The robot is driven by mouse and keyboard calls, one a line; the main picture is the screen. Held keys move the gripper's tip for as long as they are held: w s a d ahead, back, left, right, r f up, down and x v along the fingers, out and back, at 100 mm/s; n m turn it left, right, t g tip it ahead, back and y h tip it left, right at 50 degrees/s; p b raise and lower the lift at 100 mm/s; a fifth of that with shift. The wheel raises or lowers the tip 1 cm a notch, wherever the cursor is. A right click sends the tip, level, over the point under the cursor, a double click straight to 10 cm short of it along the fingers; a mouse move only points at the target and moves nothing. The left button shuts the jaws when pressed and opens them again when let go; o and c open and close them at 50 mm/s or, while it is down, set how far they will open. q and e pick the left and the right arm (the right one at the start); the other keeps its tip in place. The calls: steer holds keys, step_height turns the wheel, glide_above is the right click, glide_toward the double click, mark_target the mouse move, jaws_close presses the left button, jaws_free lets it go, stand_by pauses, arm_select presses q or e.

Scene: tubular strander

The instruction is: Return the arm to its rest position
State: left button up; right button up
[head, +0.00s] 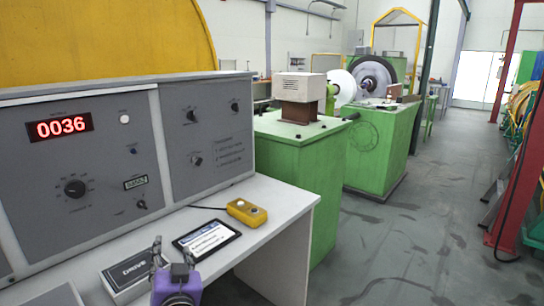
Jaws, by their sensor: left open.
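My left gripper (172,252) shows at the bottom of the head view, with a purple body and dark fingers. Its fingers are apart, with nothing seen between them. It is above the front part of the white desk (262,203), in front of a dark box marked DRIVE (126,272) and left of a tablet (207,238). I cannot tell its exact height over the desk. The rest of the left arm is cut off by the lower edge. My right gripper is not in view.
A yellow pendant box (247,212) lies on the desk. Green machine cabinets (285,150) stand beyond. The floor aisle (420,230) at right is open, beside a red post (518,150).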

arm_select(q)
steer(key=s+d+f+m+g+h+p, duration=0.1)
steer(key=s+d+f+m+h+p, duration=0.2)
steer(key=s+f, duration=0.7)
steer(key=s+f+g+h+p, duration=0.1)
steer(key=s+f, duration=0.4)
steer(key=s, duration=0.6)
steer(key=s+d+f+n+g+h+p, duration=0.1)
steer(key=s+f+g+p, duration=0.1)
steer(key=s+f, duration=0.4)
steer(key=s+f+g+h+p, duration=0.2)
steer(key=s+f, duration=0.3)
steer(key=s, duration=1.2)
steer(key=shift+d+f+n+g, duration=0.2)
steer(key=shift+f+n+g, duration=0.15)
steer(key=shift+g, duration=0.35)
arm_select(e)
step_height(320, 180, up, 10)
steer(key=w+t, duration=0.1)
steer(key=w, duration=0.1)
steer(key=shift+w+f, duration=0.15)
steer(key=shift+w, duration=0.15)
arm_select(q)
steer(key=shift+s, duration=0.1)
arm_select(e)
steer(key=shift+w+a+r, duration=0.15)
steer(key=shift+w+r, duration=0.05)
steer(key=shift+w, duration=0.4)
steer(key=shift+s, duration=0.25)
